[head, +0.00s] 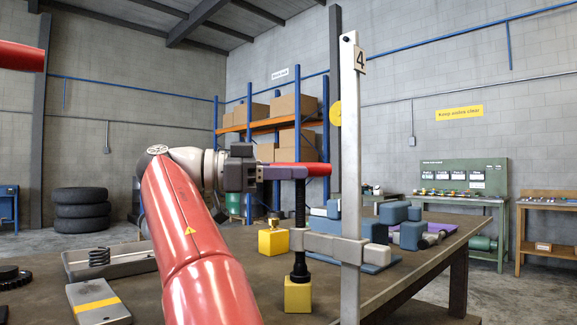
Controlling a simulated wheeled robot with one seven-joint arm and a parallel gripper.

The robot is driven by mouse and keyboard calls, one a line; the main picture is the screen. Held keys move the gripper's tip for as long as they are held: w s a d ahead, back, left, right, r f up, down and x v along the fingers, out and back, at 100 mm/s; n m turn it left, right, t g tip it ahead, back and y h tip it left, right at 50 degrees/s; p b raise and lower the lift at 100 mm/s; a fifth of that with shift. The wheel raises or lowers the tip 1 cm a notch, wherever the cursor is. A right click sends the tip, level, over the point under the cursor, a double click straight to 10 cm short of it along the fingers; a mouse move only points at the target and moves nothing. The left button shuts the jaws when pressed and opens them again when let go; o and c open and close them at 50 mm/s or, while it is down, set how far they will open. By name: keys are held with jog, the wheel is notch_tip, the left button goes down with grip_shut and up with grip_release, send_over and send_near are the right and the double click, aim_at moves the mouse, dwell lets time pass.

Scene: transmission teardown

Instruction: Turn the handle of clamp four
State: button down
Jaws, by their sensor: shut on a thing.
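Clamp four (350,190) stands upright at the right, a tall light metal bar with a "4" tag near its top. Its sliding arm (320,244) reaches left and carries a black threaded spindle (300,218). The spindle's foot is over a yellow block (298,293) and seems to touch it. The red handle (300,170) lies level at the spindle's top. My gripper (279,172) comes from the left and is shut on the red handle. The fingertips are small in this view and partly merge with the handle.
A second yellow block (273,241) with a brass piece stands behind the spindle. Blue-grey parts (400,215) lie on the table right of the clamp. A tray with a spring (99,257) and a grey box (97,302) with a yellow stripe are at the left.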

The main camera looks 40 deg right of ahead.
jog(key=shift+m+g+y, duration=0.3)
jog(key=shift+m+g, duration=0.1)
jog(key=c, duration=1.3)
grip_release()
